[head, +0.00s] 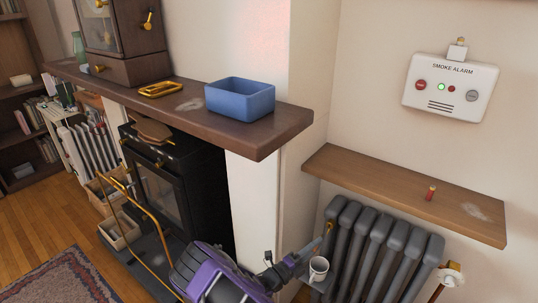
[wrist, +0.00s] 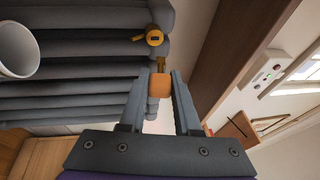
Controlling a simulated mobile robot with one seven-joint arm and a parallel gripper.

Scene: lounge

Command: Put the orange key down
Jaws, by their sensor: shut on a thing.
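The orange key (wrist: 160,84) is between the fingertips of my gripper (wrist: 158,88) in the wrist view. The gripper is shut on its orange block-shaped end, and a narrow golden part points away from the gripper. Just beyond it is a round golden fitting with a dark slot (wrist: 154,37) at the grey radiator's end; I cannot tell whether the key touches it. In the head view my gripper (head: 305,257) is low, beside the left end of the radiator (head: 375,249); the key is hard to make out there.
A white cup (head: 318,267) is close to my gripper. A wooden shelf (head: 400,192) above the radiator bears a small red cylinder (head: 431,193) and has free room. A dark mantel (head: 225,120) at left bears a blue bin (head: 240,99) and a golden frame-like object (head: 160,90).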

